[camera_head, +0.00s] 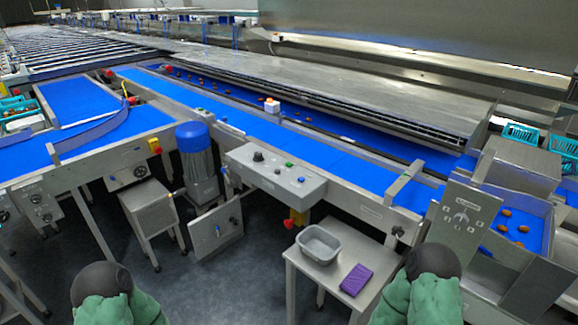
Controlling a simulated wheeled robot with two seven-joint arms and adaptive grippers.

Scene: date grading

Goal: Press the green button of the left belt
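A grey control box (275,175) is mounted on the front of the middle blue belt (240,122). It carries a dark knob (258,157), a small green button (289,164) and other small controls. Another blue belt (90,138) lies at the left, with small panels of dark knobs (139,172) and dials (36,198) on its frame. I cannot make out a green button on those. Two green arm parts of mine with dark caps show at the bottom edge, one at left and one at right. Neither gripper is in view.
A small table (318,297) holds a grey tub (319,245) and a purple cloth (356,280). A blue motor (193,137), a metal stand (150,207) and a grey cabinet (215,230) stand below the belts. The floor (195,285) at front is clear.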

